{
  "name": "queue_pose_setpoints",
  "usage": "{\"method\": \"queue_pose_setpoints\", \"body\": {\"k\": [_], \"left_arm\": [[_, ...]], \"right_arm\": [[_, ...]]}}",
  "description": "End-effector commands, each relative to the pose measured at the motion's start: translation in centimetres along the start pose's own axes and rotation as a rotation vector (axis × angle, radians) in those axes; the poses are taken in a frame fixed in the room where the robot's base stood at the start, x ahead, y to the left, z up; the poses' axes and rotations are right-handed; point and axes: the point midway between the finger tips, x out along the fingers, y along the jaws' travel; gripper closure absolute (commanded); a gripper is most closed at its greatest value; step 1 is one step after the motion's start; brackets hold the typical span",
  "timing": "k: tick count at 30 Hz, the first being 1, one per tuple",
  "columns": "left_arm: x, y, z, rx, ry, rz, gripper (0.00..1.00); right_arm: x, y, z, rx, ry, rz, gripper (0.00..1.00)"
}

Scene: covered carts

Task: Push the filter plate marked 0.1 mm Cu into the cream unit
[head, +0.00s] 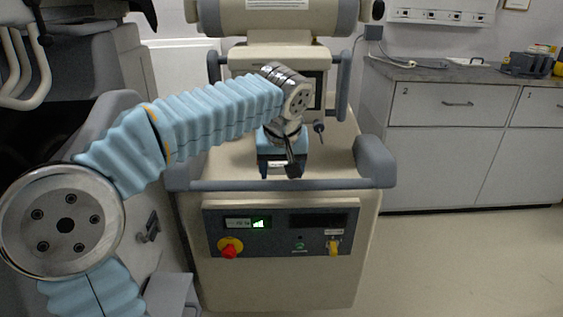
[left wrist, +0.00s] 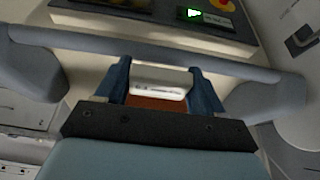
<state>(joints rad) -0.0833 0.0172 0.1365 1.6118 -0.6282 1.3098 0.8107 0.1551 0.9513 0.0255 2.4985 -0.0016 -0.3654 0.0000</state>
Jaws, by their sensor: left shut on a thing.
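The cream unit (head: 280,283) stands in the middle of the head view, a covered cart with a grey front handle rail and a dark control panel. My left gripper (head: 283,171) points down over its top, behind the rail. In the left wrist view, my left gripper (left wrist: 161,78) is shut on a copper-brown plate (left wrist: 150,103) with a white label strip. The label print is too small to read. The gripper body hides the near part of the plate. The slot does not show clearly in either view. My right gripper is out of view.
The grey handle rail (head: 280,184) runs across the unit's front. The panel (head: 283,232) below it carries a red knob (head: 229,252) and a yellow key-like switch (head: 333,248). A dark grey machine (head: 90,60) stands close on the left. Grey cabinets (head: 450,150) stand right; floor before them is clear.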

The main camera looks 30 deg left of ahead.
Motion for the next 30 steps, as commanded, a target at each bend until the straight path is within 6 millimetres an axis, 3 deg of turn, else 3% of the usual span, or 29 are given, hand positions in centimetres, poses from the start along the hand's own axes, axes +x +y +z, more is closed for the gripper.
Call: {"method": "queue_pose_setpoints", "body": {"k": [10, 24, 30], "left_arm": [[-0.6, 0.1, -0.1, 0.0, -0.006, -0.003, 0.65], [1.2, 0.1, -4.3, -0.001, -0.008, -0.003, 0.65], [1.8, 0.0, -5.2, -0.001, -0.007, -0.003, 0.65]], "right_arm": [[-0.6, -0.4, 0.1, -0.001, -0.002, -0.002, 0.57], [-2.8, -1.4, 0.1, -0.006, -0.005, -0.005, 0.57], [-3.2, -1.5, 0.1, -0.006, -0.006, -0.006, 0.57]]}}
